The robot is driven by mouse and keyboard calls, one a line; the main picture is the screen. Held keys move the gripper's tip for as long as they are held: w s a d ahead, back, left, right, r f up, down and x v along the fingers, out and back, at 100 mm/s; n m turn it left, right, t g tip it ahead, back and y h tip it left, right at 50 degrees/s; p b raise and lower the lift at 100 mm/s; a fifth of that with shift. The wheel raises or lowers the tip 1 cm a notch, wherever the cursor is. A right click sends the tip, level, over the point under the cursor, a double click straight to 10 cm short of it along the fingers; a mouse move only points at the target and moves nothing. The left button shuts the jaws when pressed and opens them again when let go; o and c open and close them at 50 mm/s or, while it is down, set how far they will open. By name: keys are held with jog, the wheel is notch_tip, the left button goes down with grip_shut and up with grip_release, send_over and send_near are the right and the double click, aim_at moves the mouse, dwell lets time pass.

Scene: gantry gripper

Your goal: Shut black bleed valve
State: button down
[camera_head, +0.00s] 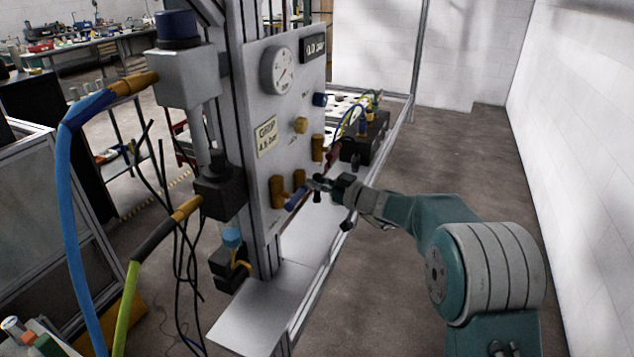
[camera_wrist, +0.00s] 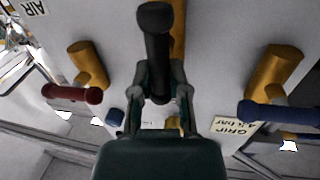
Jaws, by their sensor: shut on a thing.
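The black bleed valve handle (camera_wrist: 155,20) stands out from the panel toward the camera in the wrist view, with part of its brass body (camera_wrist: 178,40) behind it. My gripper (camera_wrist: 160,92) has a finger on each side of the handle's lower part and is shut on it. In the head view my gripper (camera_head: 319,186) is at the lower right of the panel, in front of a brass valve body (camera_head: 299,182). The handle is small and mostly hidden by the fingers there.
A blue-handled valve (camera_head: 296,199) sits close on one side of my gripper and a red-handled valve (camera_head: 333,153) on the other. Both also flank it in the wrist view, blue (camera_wrist: 280,112) right and red (camera_wrist: 72,94) left. The panel (camera_head: 285,125) carries a gauge (camera_head: 279,70). Open floor lies right.

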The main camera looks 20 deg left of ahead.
jog(key=m, duration=0.3)
jog(key=shift+w+r, duration=0.3)
jog(key=shift+w, duration=0.1)
jog(key=shift+w+d+f+m+g+h, duration=0.1)
jog(key=shift+w+f+m+g+h, duration=0.35)
jog(key=shift+m, duration=1.6)
jog(key=shift+w+d+f+m+g, duration=0.2)
jog(key=shift+m+g, duration=0.5)
jog(key=shift+m, duration=1.3)
jog(key=shift+w+a+f+m+g+h, duration=0.2)
jog(key=shift+f+m+g, duration=0.3)
jog(key=shift+m, duration=1.55)
jog(key=shift+d, duration=0.15)
jog(key=c, duration=0.7)
grip_release()
jog(key=shift+o, duration=0.5)
jog(key=shift+w+f, duration=0.1)
jog(key=shift+f, duration=0.05)
